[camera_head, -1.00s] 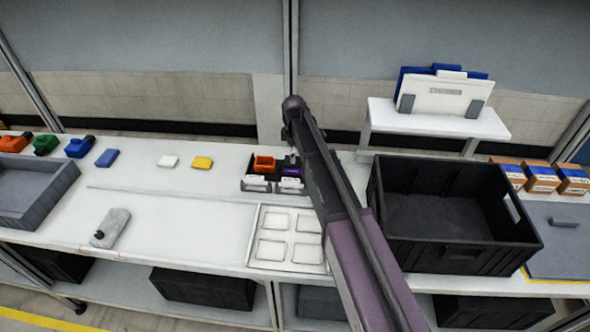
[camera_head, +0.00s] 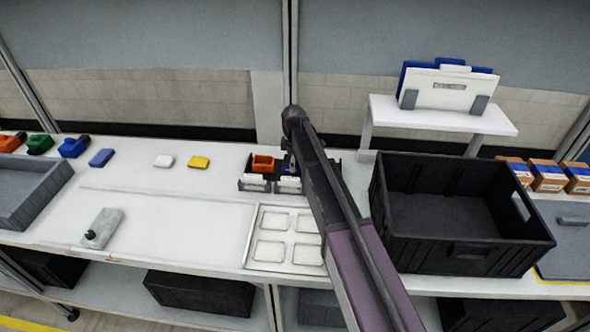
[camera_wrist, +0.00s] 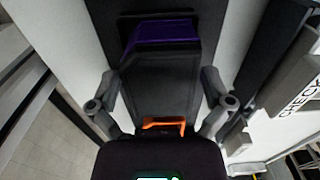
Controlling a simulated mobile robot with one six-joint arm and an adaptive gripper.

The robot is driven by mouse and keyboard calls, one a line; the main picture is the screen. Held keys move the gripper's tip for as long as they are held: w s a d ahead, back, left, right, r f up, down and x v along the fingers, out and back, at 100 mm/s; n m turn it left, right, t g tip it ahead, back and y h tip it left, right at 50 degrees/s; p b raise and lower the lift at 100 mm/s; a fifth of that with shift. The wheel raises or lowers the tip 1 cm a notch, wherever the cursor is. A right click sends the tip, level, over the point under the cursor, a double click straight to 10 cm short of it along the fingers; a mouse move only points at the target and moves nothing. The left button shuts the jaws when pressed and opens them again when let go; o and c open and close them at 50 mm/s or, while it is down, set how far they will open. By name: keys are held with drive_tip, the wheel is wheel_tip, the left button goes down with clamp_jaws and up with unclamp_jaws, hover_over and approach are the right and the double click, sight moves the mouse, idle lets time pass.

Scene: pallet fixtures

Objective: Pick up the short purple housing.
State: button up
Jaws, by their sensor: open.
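The purple housing (camera_wrist: 162,33) shows in the wrist view at the top centre, set in a dark holder. My gripper (camera_wrist: 161,80) is open, with one finger on each side of the picture and nothing held between them. The housing lies beyond the fingertips, about centred between them; I cannot tell the height gap. In the head view, my forearm and wrist hide most of the gripper, and only a trace of purple (camera_head: 289,162) shows beside the arm.
An orange housing (camera_head: 263,163) stands in the black holder (camera_head: 246,183) and shows in the wrist view (camera_wrist: 163,124). White labels front the holder. A white four-pocket tray (camera_head: 251,238) lies in front, and a large black crate (camera_head: 470,255) is right of my arm.

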idle(0.3)
drive_tip(key=c, duration=1)
drive_tip(key=shift+r, duration=0.1)
drive_tip(key=shift+c, duration=0.2)
wheel_tip(320, 180, up, 10)
drive_tip(key=p, duration=1)
